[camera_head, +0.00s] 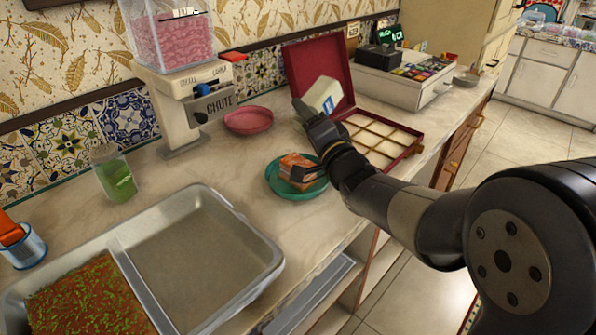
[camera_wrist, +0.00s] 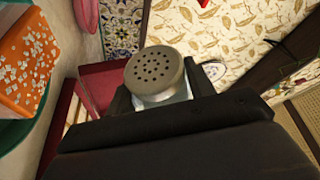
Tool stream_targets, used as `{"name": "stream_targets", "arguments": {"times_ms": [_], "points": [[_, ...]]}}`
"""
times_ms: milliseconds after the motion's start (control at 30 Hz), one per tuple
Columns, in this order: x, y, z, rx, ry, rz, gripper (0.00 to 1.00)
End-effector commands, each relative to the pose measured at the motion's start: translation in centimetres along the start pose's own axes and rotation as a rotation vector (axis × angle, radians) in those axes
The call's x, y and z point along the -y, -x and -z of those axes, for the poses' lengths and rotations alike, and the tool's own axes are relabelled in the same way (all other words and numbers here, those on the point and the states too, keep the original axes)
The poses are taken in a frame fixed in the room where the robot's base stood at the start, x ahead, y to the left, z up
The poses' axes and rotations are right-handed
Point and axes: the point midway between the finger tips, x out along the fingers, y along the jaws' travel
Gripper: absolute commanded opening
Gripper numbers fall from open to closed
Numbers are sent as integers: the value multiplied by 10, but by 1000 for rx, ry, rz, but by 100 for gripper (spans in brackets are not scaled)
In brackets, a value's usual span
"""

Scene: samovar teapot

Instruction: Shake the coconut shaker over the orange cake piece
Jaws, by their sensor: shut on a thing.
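My gripper (camera_head: 308,111) is shut on the shaker, with a dark finger on each side in the wrist view. The orange cake piece (camera_head: 298,166) sits on a teal plate (camera_head: 283,192), lower and to the left of the shaker in the head view. In the wrist view the cake piece (camera_wrist: 22,62) is at the left edge, with white flakes on its top.
An open red box with compartments (camera_head: 408,151) stands right behind my gripper. A pink bowl (camera_head: 248,120) and a chute dispenser (camera_head: 181,112) are to the left. A metal tray (camera_head: 232,228) with green-flecked cake (camera_head: 85,303) fills the near counter. A green-filled jar (camera_head: 116,176) stands by the wall.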

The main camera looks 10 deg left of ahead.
Motion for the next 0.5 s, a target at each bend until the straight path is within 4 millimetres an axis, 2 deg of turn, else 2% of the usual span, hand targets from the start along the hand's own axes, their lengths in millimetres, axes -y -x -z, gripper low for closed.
{"name": "stream_targets", "arguments": {"times_ms": [33, 67, 500], "points": [[-10, 2, -5, -1, 0, 1, 21], [-12, 2, -6, -1, 0, 2, 21], [-8, 2, -4, -1, -2, 1, 21]]}}
